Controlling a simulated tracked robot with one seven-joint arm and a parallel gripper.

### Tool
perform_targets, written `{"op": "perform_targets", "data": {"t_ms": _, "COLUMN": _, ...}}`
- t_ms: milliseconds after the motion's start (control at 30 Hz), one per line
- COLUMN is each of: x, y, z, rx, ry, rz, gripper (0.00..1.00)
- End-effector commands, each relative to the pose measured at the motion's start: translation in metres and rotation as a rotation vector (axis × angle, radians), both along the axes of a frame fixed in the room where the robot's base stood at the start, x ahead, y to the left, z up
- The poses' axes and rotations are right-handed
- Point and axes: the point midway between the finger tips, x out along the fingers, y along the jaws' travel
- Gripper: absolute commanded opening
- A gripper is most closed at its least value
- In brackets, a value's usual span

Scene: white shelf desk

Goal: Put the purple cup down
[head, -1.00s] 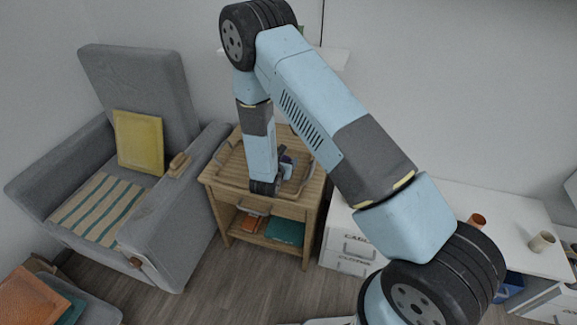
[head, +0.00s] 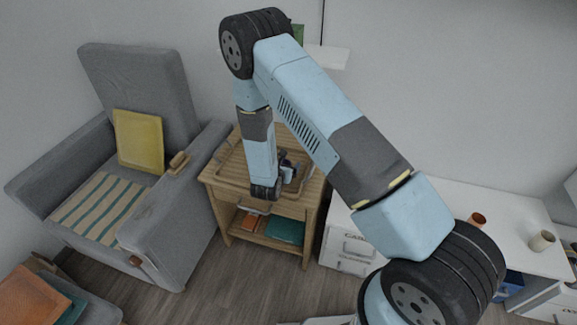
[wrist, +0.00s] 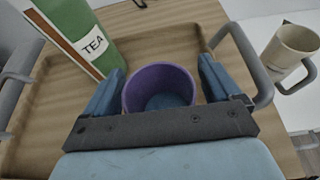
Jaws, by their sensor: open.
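The purple cup (wrist: 159,88) stands upright on the wooden tray (wrist: 55,120) in the wrist view, with its open top toward the camera. My gripper (wrist: 160,68) is open, with one blue finger on each side of the cup. I cannot tell whether either finger touches it. In the head view my gripper (head: 289,170) is low over the small wooden side table (head: 228,180). I cannot make out the cup there, as my arm and gripper cover that spot.
A green TEA box (wrist: 80,35) stands left of the cup in the wrist view. A beige mug (wrist: 291,48) is at the right, beyond the tray handle (wrist: 240,45). In the head view a grey armchair (head: 140,75) stands left of the table and white drawers (head: 345,245) stand right.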

Motion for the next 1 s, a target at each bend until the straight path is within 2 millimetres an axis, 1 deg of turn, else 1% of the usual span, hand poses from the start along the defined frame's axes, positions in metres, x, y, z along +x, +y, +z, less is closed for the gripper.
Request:
{"op": "perform_targets", "data": {"t_ms": 133, "x": -0.004, "y": 0.002, "z": 0.003, "rx": 0.001, "ry": 0.001, "rz": 0.001, "gripper": 0.9}}
{"op": "perform_targets", "data": {"t_ms": 267, "x": -0.019, "y": 0.008, "z": 0.009, "rx": 0.001, "ry": 0.001, "rz": 0.002, "gripper": 0.9}}
{"op": "perform_targets", "data": {"t_ms": 600, "x": -0.075, "y": 0.028, "z": 0.034, "rx": 0.0, "ry": 0.001, "rz": 0.002, "gripper": 0.9}}
{"op": "perform_targets", "data": {"t_ms": 700, "x": -0.087, "y": 0.032, "z": 0.04, "rx": 0.0, "ry": 0.001, "rz": 0.002, "gripper": 0.9}}
{"op": "perform_targets", "data": {"t_ms": 833, "x": -0.098, "y": 0.036, "z": 0.044, "rx": 0.0, "ry": 0.0, "rz": 0.001, "gripper": 0.9}}
{"op": "perform_targets", "data": {"t_ms": 1000, "x": -0.104, "y": 0.038, "z": 0.047, "rx": 0.0, "ry": 0.0, "rz": 0.0, "gripper": 0.9}}
